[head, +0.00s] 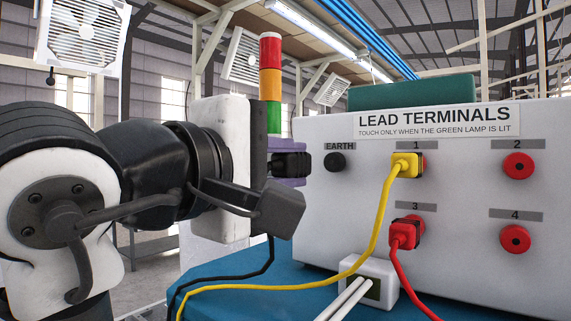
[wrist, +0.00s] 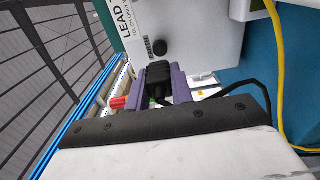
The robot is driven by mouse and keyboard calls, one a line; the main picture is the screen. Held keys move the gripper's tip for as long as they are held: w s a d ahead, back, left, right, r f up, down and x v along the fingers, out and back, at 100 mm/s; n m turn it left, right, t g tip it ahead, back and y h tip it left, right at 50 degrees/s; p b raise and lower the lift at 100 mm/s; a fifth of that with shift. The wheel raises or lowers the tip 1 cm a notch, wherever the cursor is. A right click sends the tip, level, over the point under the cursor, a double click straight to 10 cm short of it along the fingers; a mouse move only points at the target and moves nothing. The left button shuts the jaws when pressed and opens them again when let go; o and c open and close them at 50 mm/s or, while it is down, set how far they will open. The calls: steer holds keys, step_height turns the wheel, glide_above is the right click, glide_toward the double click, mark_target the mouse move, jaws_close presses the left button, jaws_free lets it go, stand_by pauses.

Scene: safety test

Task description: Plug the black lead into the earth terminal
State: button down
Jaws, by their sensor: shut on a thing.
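My gripper (head: 290,163) has purple fingers shut on the black plug (head: 295,165) of the black lead. The wrist view also shows the plug (wrist: 158,75) between both fingers. The black round earth terminal (head: 335,162) is on the panel's left side under the EARTH label; it also shows in the wrist view (wrist: 160,48). The plug is level with it, just to its left in the head view, with a small gap between them. The black cable (head: 250,273) hangs below my gripper to the blue table.
The white panel (head: 450,200) says to touch only when the green lamp is lit. A stack lamp (head: 270,85) stands behind; I cannot tell which section is lit. A yellow plug (head: 406,166) is in terminal 1, a red plug (head: 404,234) in 3. Terminals 2 (head: 518,166) and 4 (head: 514,239) are empty.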

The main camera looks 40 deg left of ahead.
steer(key=shift+w, duration=0.1)
steer(key=shift+w+a, duration=0.2)
steer(key=shift+w, duration=2.65)
